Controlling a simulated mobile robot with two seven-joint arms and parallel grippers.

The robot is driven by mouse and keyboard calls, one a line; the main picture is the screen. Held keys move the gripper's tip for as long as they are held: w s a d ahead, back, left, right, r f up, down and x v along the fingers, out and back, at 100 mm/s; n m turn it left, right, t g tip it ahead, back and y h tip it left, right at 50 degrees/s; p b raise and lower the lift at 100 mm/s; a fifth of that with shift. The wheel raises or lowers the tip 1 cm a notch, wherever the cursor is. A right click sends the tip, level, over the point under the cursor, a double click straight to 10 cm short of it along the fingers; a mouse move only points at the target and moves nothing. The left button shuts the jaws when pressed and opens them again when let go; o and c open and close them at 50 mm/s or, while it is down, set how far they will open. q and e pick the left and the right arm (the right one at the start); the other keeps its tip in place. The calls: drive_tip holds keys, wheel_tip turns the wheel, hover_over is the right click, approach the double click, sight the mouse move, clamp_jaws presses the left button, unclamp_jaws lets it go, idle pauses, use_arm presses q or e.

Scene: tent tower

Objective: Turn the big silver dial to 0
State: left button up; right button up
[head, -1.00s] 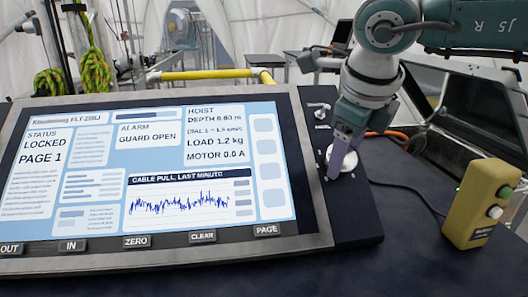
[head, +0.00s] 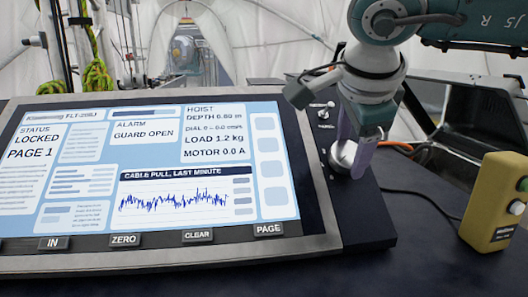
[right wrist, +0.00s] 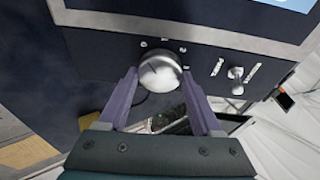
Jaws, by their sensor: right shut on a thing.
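The big silver dial (head: 341,157) sits on the dark panel right of the screen. In the right wrist view the dial (right wrist: 160,74) shows a dark pointer line, with small marks around its rim. My right gripper (head: 351,158) comes down from above, its two purple fingers on either side of the dial, shut on it. In the head view the fingers hide part of the dial. The screen (head: 150,165) has a small dial line that seems to read 0, 0.0 cm/s. My left gripper is not in view.
A small toggle switch (head: 323,114) is on the panel above the dial; it also shows in the right wrist view (right wrist: 236,73). A yellow button box (head: 496,205) stands at the right. Buttons such as PAGE (head: 268,229) line the screen's lower edge. A cable crosses the dark table.

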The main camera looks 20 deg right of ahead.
drive_tip(key=shift+n+b, duration=0.3)
drive_tip(key=shift+n, duration=0.3)
drive_tip(key=o, duration=1.4)
drive_tip(key=shift+r, duration=0.1)
drive_tip(key=b+v, duration=0.1)
drive_tip(key=v, duration=0.8)
drive_tip(key=shift+s+a+r, duration=0.2)
drive_tip(key=shift+s+a, duration=0.05)
drive_tip(key=shift+s, duration=0.05)
